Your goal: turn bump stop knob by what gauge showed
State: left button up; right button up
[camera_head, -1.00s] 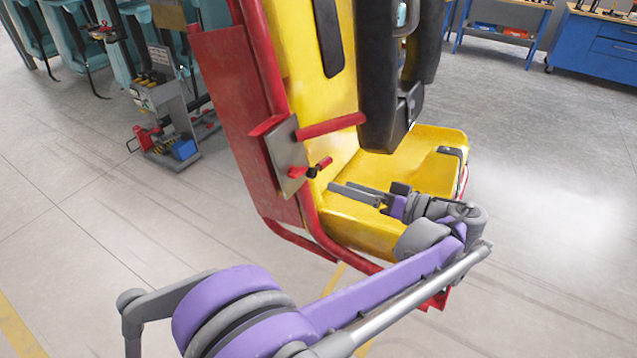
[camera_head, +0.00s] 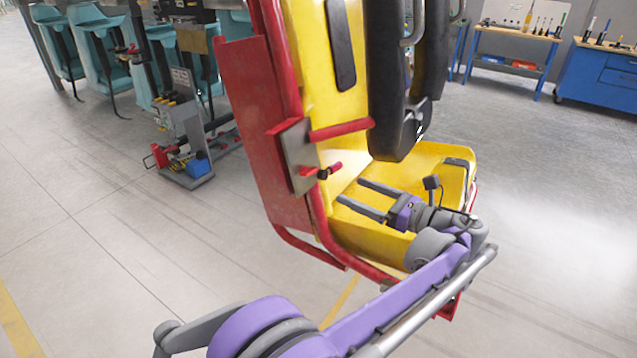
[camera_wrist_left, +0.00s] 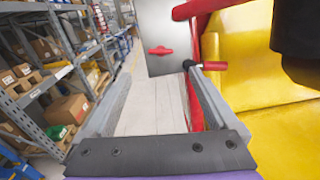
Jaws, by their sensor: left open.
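A yellow coaster seat (camera_head: 430,160) with a red frame (camera_head: 283,70) stands in the middle of the head view. A grey metal plate (camera_head: 297,145) on its side bears a small red knob (camera_head: 307,171), also in the left wrist view (camera_wrist_left: 160,50). Beside it, a red handle with a black end (camera_head: 332,169) sticks out; it shows in the wrist view too (camera_wrist_left: 210,66). My left gripper (camera_head: 352,191) is open and empty. Its fingers point toward the plate, apart from the knob. In the wrist view, the handle's black end appears near the right fingertip. No readable gauge shows.
Black padded restraints (camera_head: 390,90) hang over the seat. A grey cart (camera_head: 185,135) stands on the floor at the left, with teal seats (camera_head: 100,50) behind. Blue workbenches (camera_head: 600,75) stand at the back right.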

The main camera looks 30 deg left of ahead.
aim_at(313, 173)
pick_arm(q)
jog(key=shift+m, duration=0.6)
jog(key=a, duration=0.3)
jog(key=w+a, duration=0.1)
jog(key=a, duration=0.3)
jog(key=a+p, duration=0.1)
jog(key=a, duration=0.3)
jog(key=shift+w, duration=0.25)
jog(key=shift+d, duration=0.1)
jog(key=c, duration=1.4)
